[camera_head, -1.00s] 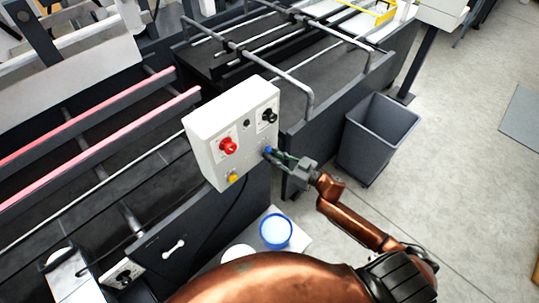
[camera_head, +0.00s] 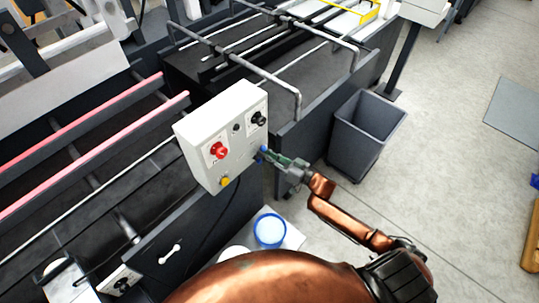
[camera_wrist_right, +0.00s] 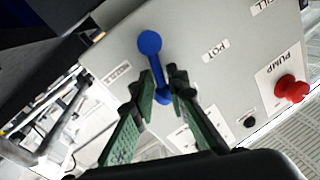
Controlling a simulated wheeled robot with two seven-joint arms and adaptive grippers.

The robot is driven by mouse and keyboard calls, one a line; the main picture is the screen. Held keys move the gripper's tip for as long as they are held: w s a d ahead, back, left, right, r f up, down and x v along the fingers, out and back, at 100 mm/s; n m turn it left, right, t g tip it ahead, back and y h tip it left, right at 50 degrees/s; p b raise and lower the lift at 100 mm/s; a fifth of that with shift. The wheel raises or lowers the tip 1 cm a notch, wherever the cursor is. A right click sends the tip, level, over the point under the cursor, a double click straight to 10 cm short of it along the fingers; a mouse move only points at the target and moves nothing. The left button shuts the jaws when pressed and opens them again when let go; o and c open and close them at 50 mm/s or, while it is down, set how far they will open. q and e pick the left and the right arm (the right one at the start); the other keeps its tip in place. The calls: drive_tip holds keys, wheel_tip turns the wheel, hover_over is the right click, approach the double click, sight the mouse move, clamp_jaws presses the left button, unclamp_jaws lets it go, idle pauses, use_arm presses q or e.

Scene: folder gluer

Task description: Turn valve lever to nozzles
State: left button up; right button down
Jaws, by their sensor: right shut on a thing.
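A blue valve lever (camera_wrist_right: 157,72) is on the front of a light grey control box (camera_head: 208,125). In the right wrist view it has a large round end at the upper left, and its smaller end lies between my fingertips. In the head view the lever (camera_head: 263,149) is a small blue spot at the box's right side. My right gripper (camera_wrist_right: 161,84), with green finger pads, is shut on the lever's lower end; it also shows in the head view (camera_head: 273,156). A "POT" label (camera_wrist_right: 215,51) is right of the lever; another label left of it is unreadable. My left gripper is not in view.
The box carries a red knob (camera_head: 219,150) marked "PUMP", a black knob (camera_head: 258,118) and a yellow button (camera_head: 224,181). A grey bin (camera_head: 366,130) stands to the right. A blue-rimmed pot (camera_head: 270,231) is below. Metal rails (camera_head: 250,68) run behind the box.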

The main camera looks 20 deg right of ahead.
drive_tip(key=shift+w+d+m+t+p, duration=0.2)
drive_tip(key=shift+d+m+t, duration=0.1)
drive_tip(key=shift+m, duration=0.6)
drive_tip(key=shift+w+d+m+t+p, duration=0.1)
drive_tip(key=shift+d+m+t+p, duration=0.15)
drive_tip(key=shift+m, duration=0.65)
drive_tip(key=shift+w+d+m+t+p, duration=0.15)
drive_tip(key=shift+d+m+t, duration=0.15)
drive_tip(key=shift+m, duration=0.6)
drive_tip(key=c, duration=2.1)
unclamp_jaws()
drive_tip(key=shift+s+d+f, duration=0.1)
drive_tip(key=shift+s+d, duration=0.05)
drive_tip(key=shift+o, duration=1.4)
drive_tip(key=shift+f, duration=0.15)
drive_tip(key=shift+f, duration=0.1)
